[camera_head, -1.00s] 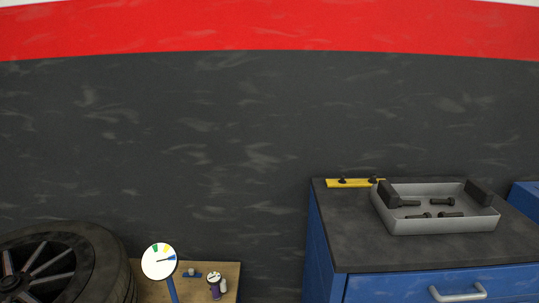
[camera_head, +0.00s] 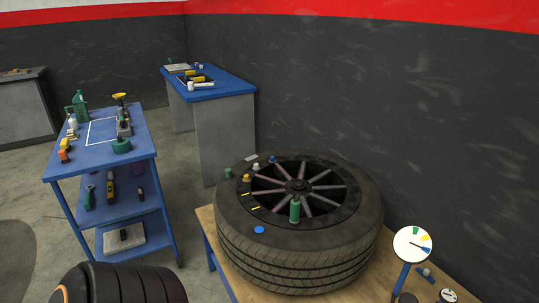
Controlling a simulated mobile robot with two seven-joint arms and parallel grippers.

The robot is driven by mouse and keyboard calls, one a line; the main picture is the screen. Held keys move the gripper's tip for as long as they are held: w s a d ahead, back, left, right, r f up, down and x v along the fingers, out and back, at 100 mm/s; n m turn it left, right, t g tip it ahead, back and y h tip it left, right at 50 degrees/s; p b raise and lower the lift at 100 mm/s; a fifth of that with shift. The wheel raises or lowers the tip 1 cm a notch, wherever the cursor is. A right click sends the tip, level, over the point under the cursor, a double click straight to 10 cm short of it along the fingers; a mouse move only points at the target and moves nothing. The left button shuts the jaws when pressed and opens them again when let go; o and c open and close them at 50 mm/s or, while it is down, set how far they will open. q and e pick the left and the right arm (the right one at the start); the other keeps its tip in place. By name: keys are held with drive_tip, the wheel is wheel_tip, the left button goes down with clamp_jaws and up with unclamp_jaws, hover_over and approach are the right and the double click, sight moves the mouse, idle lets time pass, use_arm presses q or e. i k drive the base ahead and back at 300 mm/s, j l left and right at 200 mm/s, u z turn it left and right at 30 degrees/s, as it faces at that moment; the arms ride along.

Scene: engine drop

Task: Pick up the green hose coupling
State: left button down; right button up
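Several green items are in view, and I cannot tell for sure which is the hose coupling. A small green piece (camera_head: 228,173) lies on the left rim of the big tyre. A green cylinder (camera_head: 295,210) stands upright at the front of the wheel's spokes. A squat dark green round item (camera_head: 122,146) sits at the front right of the blue cart's top.
The tyre (camera_head: 300,262) lies flat on a wooden bench, with a dial gauge (camera_head: 413,244) at its right. The blue cart (camera_head: 92,158) holds bottles and tools. A blue-topped workbench (camera_head: 215,92) stands behind. Bare floor separates cart and bench.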

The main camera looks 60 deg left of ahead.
sight(295, 203)
drive_tip(key=u, duration=1.55)
drive_tip(key=i+j, duration=0.1)
drive_tip(key=j, duration=0.35)
drive_tip(key=i+j, duration=0.15)
drive_tip(key=j, duration=0.3)
